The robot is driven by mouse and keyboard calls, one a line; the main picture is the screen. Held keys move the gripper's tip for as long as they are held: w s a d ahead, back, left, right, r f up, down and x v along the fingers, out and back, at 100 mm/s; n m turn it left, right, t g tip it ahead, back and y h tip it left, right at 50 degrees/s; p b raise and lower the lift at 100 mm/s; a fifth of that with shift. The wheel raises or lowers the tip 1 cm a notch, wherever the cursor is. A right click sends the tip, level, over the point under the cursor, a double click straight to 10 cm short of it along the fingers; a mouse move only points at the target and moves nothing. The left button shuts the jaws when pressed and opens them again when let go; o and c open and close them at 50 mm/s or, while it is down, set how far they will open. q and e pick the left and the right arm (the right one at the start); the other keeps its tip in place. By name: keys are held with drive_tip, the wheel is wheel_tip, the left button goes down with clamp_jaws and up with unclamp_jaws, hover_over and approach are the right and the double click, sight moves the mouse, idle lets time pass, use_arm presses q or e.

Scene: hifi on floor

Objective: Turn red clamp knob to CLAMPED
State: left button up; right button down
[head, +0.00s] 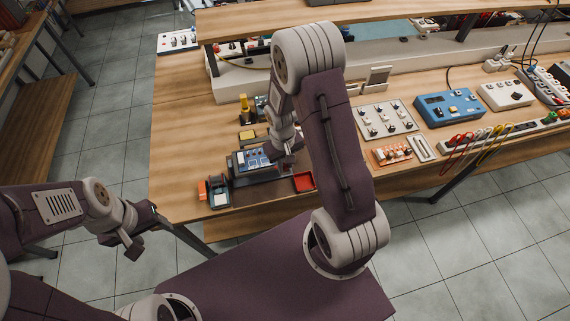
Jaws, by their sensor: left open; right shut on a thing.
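A dark fixture with a blue board (252,158) on top sits near the front left edge of the wooden bench. My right gripper (289,152) is at the right side of this fixture, pointing down. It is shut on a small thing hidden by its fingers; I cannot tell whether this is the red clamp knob. No knob marking is readable. A small red part (203,190) shows on a dark device left of the fixture. My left gripper (133,248) is open and empty, off the bench's front left corner.
A red tray (304,181) lies just right of the fixture. A yellow-topped item (244,103) stands behind it. A panel of switches (387,119), a blue instrument (449,107) and red and yellow leads (457,146) lie further right. The bench's left end (178,120) is clear.

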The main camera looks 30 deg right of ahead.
drive_tip(key=m, duration=0.3)
drive_tip(key=shift+m+b, duration=0.3)
drive_tip(key=shift+b, duration=0.1)
drive_tip(key=m, duration=0.3)
drive_tip(key=shift+w+m, duration=0.1)
drive_tip(key=shift+m, duration=0.2)
drive_tip(key=m, duration=0.3)
drive_tip(key=shift+m+b, duration=0.3)
drive_tip(key=shift+b, duration=0.05)
drive_tip(key=shift+w+m, duration=0.1)
drive_tip(key=shift+m, duration=1.4)
drive_tip(key=c, duration=1.2)
unclamp_jaws()
drive_tip(key=shift+c, duration=0.2)
wheel_tip(320, 180, up, 9)
drive_tip(key=shift+w, duration=0.15)
